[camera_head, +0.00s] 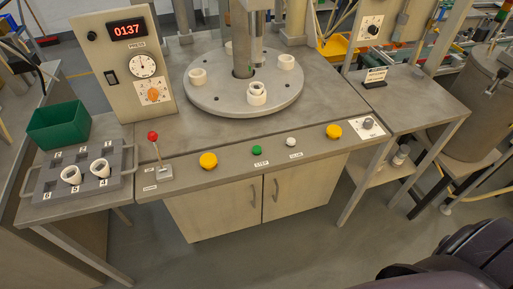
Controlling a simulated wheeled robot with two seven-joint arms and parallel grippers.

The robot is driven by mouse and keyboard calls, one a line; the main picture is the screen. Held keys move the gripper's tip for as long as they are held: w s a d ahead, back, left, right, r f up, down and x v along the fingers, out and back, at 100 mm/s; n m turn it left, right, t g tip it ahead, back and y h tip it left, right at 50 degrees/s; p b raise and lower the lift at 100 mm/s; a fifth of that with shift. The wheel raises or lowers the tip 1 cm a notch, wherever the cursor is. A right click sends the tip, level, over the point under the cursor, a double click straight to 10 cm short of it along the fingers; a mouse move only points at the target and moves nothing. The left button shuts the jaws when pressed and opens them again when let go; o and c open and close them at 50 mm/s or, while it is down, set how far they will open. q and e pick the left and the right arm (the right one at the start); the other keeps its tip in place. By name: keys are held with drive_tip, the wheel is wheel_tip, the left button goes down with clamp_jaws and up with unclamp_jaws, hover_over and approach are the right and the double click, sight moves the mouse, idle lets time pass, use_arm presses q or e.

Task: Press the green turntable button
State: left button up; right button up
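The green button (257,150) sits on the front strip of the workbench, between the left yellow button (208,160) and a small white button (291,142). A small label lies in front of it. Behind it is the round grey turntable (215,101), which carries several white ring-shaped holders near its rim and a central column (241,45). Nothing covers the green button. Neither of my grippers shows. Dark rounded parts at the bottom right look like my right arm, with no fingers visible.
A lever with a red knob (153,136) stands left of the buttons. A second yellow button (333,131) and a grey knob (368,123) are at the right. A control panel (125,60) reads 0137. A green bin (58,126) and grey rack (127,160) stand left.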

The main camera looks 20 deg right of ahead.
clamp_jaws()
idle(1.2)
